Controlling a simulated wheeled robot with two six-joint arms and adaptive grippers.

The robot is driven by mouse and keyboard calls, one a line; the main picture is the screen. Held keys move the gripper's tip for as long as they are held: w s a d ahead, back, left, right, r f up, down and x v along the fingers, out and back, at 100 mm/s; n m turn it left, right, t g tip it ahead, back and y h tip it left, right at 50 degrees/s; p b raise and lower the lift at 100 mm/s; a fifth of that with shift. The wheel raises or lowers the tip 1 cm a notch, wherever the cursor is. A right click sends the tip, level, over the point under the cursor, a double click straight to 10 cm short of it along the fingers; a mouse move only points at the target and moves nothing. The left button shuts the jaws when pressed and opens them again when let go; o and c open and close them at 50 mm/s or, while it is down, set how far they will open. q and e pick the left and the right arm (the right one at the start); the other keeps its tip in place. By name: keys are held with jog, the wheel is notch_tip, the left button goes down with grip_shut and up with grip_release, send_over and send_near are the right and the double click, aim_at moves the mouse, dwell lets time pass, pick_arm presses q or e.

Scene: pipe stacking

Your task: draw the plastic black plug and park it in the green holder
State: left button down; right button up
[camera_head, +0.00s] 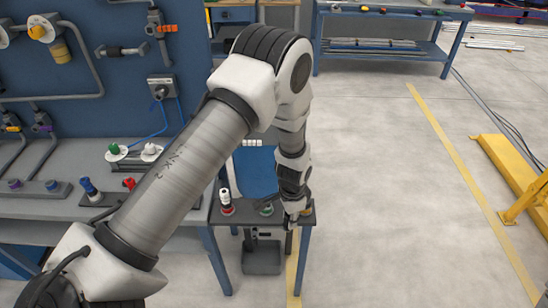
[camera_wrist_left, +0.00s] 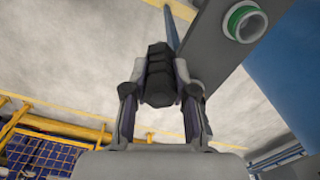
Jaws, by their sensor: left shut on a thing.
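My left gripper (camera_head: 292,218) is at the right end of a small dark stand top (camera_head: 245,218). In the left wrist view the gripper (camera_wrist_left: 160,88) is shut on a black ribbed plug (camera_wrist_left: 159,70), held between both fingers and clear of the stand's edge. The green holder (camera_head: 266,210) is on the stand, just left of the gripper in the head view. In the wrist view the green holder (camera_wrist_left: 246,22) is a pale round socket with a green ring, at upper right, apart from the plug. Its opening looks empty. My right gripper is not in view.
A red-based holder with a black-and-white plug (camera_head: 226,203) stands at the stand's left. A wall panel (camera_head: 110,65) with pipes and a bench (camera_head: 70,150) with several plugs are at left. A grey box (camera_head: 262,257) is below the stand. Open floor (camera_head: 390,200) lies to the right.

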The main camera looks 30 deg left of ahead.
pick_arm(q)
jog(key=w+a+r+m+p, duration=0.3)
jog(key=a+r+m+p, duration=0.2)
jog(key=a+r+m, duration=0.6)
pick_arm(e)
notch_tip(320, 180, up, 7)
pick_arm(q)
notch_tip(320, 180, down, 8)
jog(key=d+n+b, duration=0.1)
jog(key=b, duration=0.5)
jog(key=shift+f+b, duration=0.2)
jog(key=shift+b, duration=0.2)
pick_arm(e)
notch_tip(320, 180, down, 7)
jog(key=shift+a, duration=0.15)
pick_arm(q)
jog(key=shift+f, duration=0.1)
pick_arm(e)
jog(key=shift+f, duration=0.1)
pick_arm(q)
jog(key=shift+f+b, duration=0.5)
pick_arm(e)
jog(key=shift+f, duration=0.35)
pick_arm(q)
jog(key=shift+f+b, duration=0.7)
jog(key=shift+f, duration=0.3)
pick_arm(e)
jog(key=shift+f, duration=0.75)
